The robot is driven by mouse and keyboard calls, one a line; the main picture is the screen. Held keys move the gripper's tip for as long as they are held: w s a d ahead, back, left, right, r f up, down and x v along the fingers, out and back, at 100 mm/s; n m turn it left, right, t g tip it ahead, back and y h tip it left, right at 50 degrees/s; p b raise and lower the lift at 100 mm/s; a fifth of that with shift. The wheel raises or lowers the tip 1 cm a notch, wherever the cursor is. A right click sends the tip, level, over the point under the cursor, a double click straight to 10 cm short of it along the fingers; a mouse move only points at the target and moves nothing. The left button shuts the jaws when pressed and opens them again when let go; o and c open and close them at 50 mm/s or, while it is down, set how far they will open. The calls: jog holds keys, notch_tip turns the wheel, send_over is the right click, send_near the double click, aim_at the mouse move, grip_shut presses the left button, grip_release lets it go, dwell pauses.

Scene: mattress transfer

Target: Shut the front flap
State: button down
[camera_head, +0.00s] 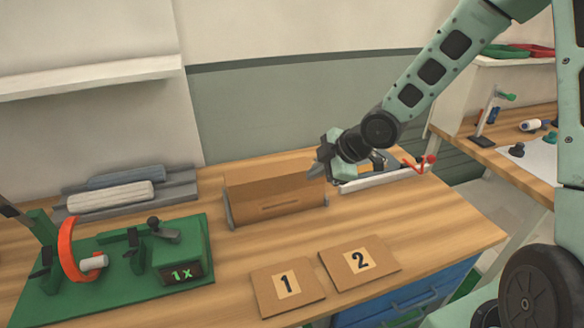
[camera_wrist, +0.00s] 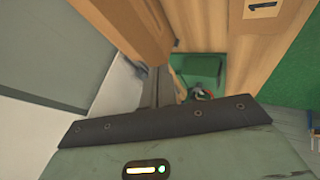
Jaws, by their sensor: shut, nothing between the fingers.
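A brown cardboard box (camera_head: 277,196) stands at the middle of the wooden table, between thin grey side brackets. Its broad front panel (camera_head: 280,206) has a narrow dark slot and faces the table's front. I cannot tell whether this panel is the flap or how far it is closed. My gripper (camera_head: 316,170) is shut and empty at the box's upper right corner; whether it touches is unclear. In the wrist view the fingers (camera_wrist: 162,86) point past a brown box edge (camera_wrist: 140,28) close on the left.
A green board (camera_head: 120,275) with an orange ring fixture is at left. Grey trays with rolls (camera_head: 110,196) stand behind it. A white tray (camera_head: 385,178) is right of the box.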

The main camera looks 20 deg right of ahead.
send_near(281, 185)
notch_tip(281, 185, down, 3)
jog(key=s+a, duration=0.3)
jog(key=shift+w+r+p, duration=0.15)
jog(key=shift+w+p, duration=0.4)
jog(key=shift+w, duration=0.6)
jog(key=shift+w+r+p, duration=0.1)
jog(key=shift+w+p, duration=0.4)
jog(key=shift+w, duration=0.7)
